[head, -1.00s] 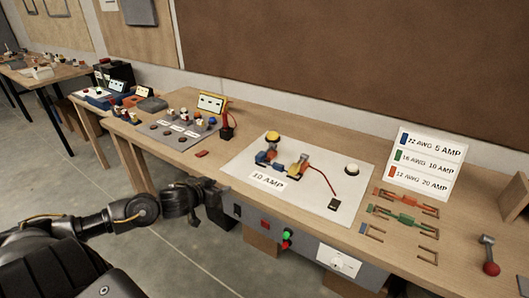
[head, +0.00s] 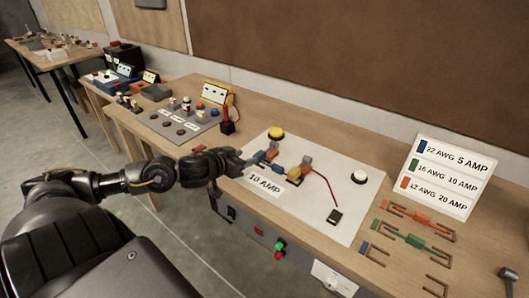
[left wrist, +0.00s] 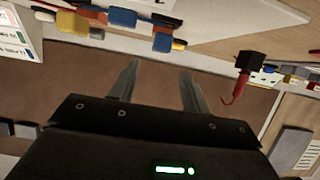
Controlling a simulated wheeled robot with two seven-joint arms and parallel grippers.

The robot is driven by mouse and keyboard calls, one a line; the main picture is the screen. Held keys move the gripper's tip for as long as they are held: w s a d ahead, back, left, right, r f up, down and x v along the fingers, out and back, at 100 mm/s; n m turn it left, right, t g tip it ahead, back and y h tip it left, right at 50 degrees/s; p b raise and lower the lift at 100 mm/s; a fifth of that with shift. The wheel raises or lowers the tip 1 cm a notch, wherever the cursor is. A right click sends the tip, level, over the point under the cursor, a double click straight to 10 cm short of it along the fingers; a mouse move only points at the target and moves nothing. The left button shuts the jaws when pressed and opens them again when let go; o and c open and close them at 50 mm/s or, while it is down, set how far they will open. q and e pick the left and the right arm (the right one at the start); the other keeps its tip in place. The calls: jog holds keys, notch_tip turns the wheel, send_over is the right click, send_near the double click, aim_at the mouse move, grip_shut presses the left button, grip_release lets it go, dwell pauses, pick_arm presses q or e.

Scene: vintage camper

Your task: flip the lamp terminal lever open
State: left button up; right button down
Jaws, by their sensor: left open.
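The white board (head: 330,214) with a "10 AMP" label carries terminal blocks with coloured levers. A blue lever (head: 259,157) and an orange lever (head: 271,155) sit at its left, and another orange lever (head: 306,162) stands to their right. I cannot tell which is the lamp terminal's. A yellow dome (head: 276,134) stands behind them and a white dome (head: 360,178) to the right. My left gripper (head: 246,163) is at the board's left edge, close beside the blue lever. In the left wrist view its fingers (left wrist: 162,82) are apart and empty, with blue (left wrist: 162,42) terminal parts beyond. My right gripper is out of view.
A red probe in a black holder (head: 228,127) stands behind my left gripper. A grey panel (head: 178,125) of knobs lies to the left. A wire gauge sign (head: 440,178) and green (head: 413,240) and orange wire pieces are at the right. The bench front has switches.

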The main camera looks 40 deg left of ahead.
aim_at(260, 153)
pick_arm(q)
jog(key=shift+w+a+f, duration=0.1)
jog(key=shift+w+a, duration=0.05)
jog(key=shift+w, duration=0.25)
jog(key=x, duration=0.8)
jog(key=shift+f, duration=0.1)
jog(key=shift+w+f, duration=0.3)
jog(key=shift+w, duration=0.35)
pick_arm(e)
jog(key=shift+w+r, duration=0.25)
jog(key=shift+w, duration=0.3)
pick_arm(q)
jog(key=shift+c, duration=0.5)
grip_shut()
jog(key=shift+d, duration=0.2)
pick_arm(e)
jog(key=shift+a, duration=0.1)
